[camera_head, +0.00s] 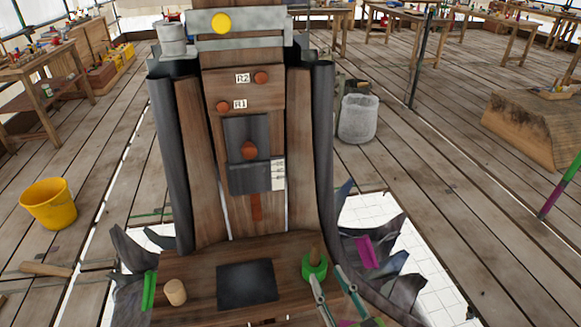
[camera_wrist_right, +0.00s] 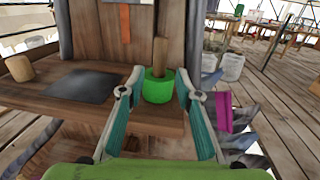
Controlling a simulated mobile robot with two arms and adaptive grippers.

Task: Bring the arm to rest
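My right gripper (camera_head: 335,288) is at the lower right of the wooden spire's ledge in the head view. In the right wrist view, its two fingers (camera_wrist_right: 158,100) stand wide apart with nothing between the tips. A green ring (camera_head: 315,268) sits around the base of an upright wooden peg (camera_head: 315,252) on the ledge. In the right wrist view the green ring (camera_wrist_right: 157,86) and peg (camera_wrist_right: 160,55) appear beyond the fingertips, apart from them. My left gripper is not in view.
A wooden cylinder (camera_head: 175,292) and a dark square plate (camera_head: 247,285) are on the ledge (camera_head: 210,262). Grey jagged leaves flank the spire, with a magenta piece (camera_head: 365,252) at right and a green strip (camera_head: 149,291) at left. A yellow bucket (camera_head: 48,203) stands on the floor.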

